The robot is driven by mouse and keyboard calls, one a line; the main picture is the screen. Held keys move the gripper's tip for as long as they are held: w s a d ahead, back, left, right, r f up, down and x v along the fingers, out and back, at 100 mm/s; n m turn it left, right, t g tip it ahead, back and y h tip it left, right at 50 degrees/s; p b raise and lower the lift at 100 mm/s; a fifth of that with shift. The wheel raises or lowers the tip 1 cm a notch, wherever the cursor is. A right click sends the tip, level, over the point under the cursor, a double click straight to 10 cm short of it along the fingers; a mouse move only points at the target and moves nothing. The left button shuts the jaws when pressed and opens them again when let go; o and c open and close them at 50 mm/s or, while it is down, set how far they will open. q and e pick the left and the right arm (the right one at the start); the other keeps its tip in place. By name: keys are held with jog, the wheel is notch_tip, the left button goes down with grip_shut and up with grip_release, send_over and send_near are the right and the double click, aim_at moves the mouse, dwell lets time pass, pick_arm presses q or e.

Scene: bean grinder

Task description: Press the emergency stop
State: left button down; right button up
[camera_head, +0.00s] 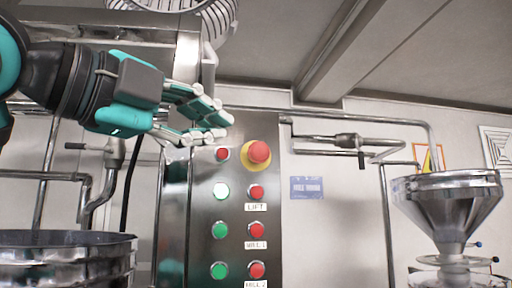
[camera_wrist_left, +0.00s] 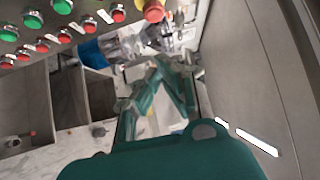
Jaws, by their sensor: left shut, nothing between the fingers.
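The emergency stop is a large red mushroom button (camera_head: 259,151) on a yellow ring, at the top right of a metal control panel (camera_head: 205,251) in the head view. It also shows at the top of the left wrist view (camera_wrist_left: 153,11). My left gripper (camera_head: 228,124) is shut and empty. In the head view its fingertips appear just left of and slightly above the button; they look apart from it, but the depth is hard to tell. The left wrist view also shows the gripper's teal fingers (camera_wrist_left: 160,85). My right gripper is in neither view.
Smaller red buttons (camera_head: 257,191), green buttons (camera_head: 220,230) and a white button (camera_head: 221,190) sit below the stop. Pipes (camera_head: 350,141) run along the wall to the right. A metal funnel (camera_head: 447,205) stands at right, a steel vessel (camera_head: 66,262) at lower left.

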aim_at(258, 148)
pick_arm(q)
jog(key=p+x, duration=0.2)
jog(key=x, duration=0.2)
jog(key=a+p+x, duration=0.1)
jog(key=p+x, duration=0.1)
jog(key=x, duration=0.2)
jog(key=w+p+x, duration=0.1)
jog(key=p+x, duration=0.1)
jog(key=x, duration=0.2)
jog(key=shift+w+a, duration=0.15)
jog(key=shift+w, duration=0.15)
jog(key=shift+w+a+p, duration=0.25)
jog(key=shift+w+p, duration=0.05)
jog(key=shift+w, duration=0.15)
jog(key=shift+f, duration=0.1)
jog(key=shift+d, duration=0.15)
